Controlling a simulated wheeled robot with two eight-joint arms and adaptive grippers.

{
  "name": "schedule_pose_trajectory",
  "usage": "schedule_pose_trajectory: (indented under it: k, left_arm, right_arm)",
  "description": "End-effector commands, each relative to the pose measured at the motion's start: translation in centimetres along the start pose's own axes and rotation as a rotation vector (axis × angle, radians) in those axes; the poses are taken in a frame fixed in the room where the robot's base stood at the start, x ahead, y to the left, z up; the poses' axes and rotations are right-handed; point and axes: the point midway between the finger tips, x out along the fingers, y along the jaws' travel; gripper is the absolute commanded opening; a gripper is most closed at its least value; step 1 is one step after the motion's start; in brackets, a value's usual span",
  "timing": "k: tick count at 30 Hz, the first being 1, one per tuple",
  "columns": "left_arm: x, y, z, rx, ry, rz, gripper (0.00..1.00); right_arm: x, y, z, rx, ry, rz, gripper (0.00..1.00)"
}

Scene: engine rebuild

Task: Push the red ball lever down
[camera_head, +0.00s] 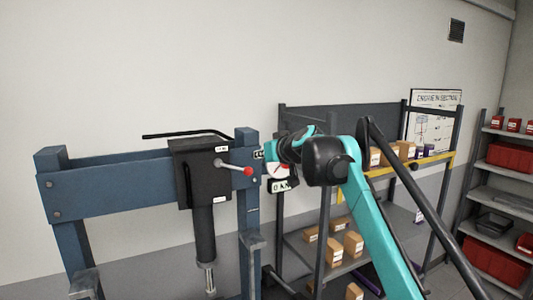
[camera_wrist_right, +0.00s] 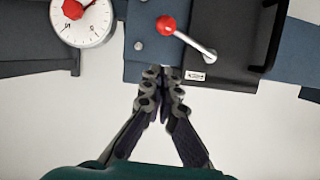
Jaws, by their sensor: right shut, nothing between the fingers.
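The red ball lever is a short silver rod with a red ball (camera_head: 248,171) at its end. It sticks out to the right from the black box (camera_head: 202,165) on the blue press frame (camera_head: 110,190). In the right wrist view the red ball (camera_wrist_right: 166,25) is at the top, beyond my fingertips, with its rod running down to the right. My right gripper (camera_wrist_right: 162,76) is shut and empty, apart from the ball. In the head view the right gripper (camera_head: 272,150) is just right of the ball, mostly hidden by its own wrist. My left gripper is not in view.
A black hydraulic cylinder (camera_head: 205,235) hangs below the black box. A shelf rack with several cardboard boxes (camera_head: 353,243) stands behind my right arm.

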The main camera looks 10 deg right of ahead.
Motion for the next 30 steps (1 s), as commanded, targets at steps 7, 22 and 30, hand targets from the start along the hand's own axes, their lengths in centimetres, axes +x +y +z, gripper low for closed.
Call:
schedule_pose_trajectory:
  k: [7, 22, 30]
  left_arm:
    - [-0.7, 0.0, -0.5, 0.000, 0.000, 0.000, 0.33]
    - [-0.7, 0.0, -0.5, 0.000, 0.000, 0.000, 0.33]
    - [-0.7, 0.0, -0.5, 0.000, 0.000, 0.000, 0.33]
  right_arm:
    - [4.7, 0.0, 0.7, 0.000, 0.000, 0.000, 0.00]
    - [6.7, 0.0, 2.9, 0.000, 0.000, 0.000, 0.00]
    - [6.7, 0.0, 2.9, 0.009, 0.000, -0.002, 0.00]
